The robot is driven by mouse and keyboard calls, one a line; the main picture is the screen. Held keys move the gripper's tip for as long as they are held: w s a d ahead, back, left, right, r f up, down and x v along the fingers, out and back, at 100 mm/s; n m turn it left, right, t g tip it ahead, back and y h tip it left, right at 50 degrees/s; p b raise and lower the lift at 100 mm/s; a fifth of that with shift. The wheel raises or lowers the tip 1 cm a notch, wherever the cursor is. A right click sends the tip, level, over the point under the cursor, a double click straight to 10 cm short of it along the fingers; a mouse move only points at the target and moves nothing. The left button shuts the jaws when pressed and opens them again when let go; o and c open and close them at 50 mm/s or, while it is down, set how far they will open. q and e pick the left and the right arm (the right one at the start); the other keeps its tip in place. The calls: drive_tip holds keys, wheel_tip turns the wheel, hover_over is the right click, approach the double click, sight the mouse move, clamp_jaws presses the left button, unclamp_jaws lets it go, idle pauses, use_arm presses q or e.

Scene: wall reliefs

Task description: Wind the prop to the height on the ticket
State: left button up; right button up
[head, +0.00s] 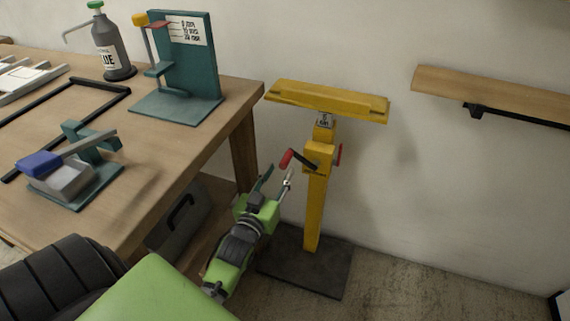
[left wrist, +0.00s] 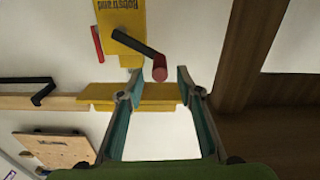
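The yellow prop (head: 317,205) stands upright on a dark base plate (head: 300,262), with a wide yellow head (head: 328,101) on top. Its crank has a black arm and a red handle (head: 286,159). My left gripper (head: 278,174) is just below the handle, open and empty. In the left wrist view the red handle (left wrist: 160,69) shows between the spread fingertips (left wrist: 158,76); I cannot tell whether they touch it. A small label (head: 325,119) sits below the head, too small to read. A white card with printed lines (head: 187,30) is on a teal stand. My right gripper is not in view.
A wooden workbench (head: 190,140) on the left holds a glue bottle (head: 113,50), a teal press (head: 90,165) with a blue handle and a black frame (head: 100,84). A wooden wall shelf (head: 490,94) is at right. Floor right of the prop is clear.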

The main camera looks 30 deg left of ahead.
sight(285, 162)
use_arm(q)
drive_tip(key=x, duration=0.5)
drive_tip(key=shift+w, duration=0.1)
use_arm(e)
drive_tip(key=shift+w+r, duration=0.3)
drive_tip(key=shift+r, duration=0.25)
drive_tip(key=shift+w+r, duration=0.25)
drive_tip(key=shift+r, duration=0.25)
use_arm(q)
clamp_jaws()
